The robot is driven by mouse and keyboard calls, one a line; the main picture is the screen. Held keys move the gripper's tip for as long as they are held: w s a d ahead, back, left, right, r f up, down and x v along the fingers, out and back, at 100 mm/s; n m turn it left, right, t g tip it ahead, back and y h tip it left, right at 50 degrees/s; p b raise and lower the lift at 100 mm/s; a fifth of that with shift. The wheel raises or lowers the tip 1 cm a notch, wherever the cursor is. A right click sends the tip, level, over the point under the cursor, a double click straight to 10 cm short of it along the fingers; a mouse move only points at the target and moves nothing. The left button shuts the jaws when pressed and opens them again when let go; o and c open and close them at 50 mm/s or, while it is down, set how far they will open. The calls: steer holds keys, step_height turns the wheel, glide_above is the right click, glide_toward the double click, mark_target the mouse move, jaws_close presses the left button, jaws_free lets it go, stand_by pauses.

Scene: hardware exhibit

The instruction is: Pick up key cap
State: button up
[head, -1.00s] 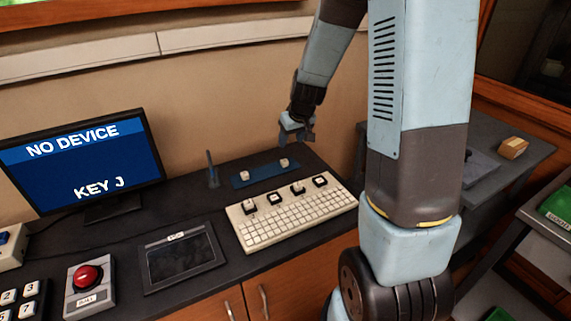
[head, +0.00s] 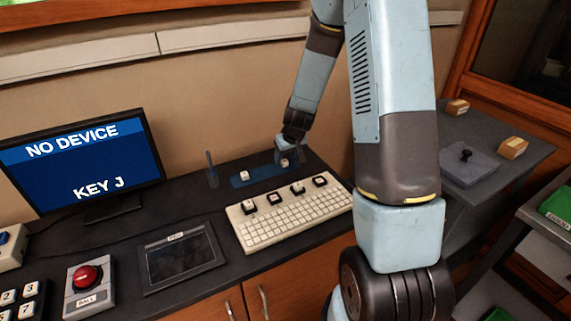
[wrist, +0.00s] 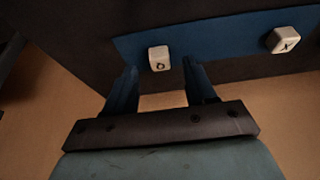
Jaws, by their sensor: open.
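Two white key caps lie on a blue mat (head: 262,174) behind the keyboard. The right cap (head: 284,163) is at my gripper (head: 290,158) in the head view. In the wrist view this cap (wrist: 159,58) sits just beyond and between the fingertips of my gripper (wrist: 161,74); its dark mark is too small to read surely. The other cap (head: 244,175) lies to the left in the head view; in the wrist view it is at the right (wrist: 284,40) and reads X. My gripper is open, with nothing between its fingers.
A white keyboard (head: 290,222) with several raised caps stands in front of the mat. A monitor (head: 82,160) reads "NO DEVICE" and "KEY J". A thin upright post (head: 211,169) stands left of the mat. A dark tablet (head: 180,256) and a red button (head: 88,277) are further left.

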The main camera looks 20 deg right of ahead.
steer(key=shift+x, duration=1.15)
steer(key=shift+c, duration=0.4)
jaws_close()
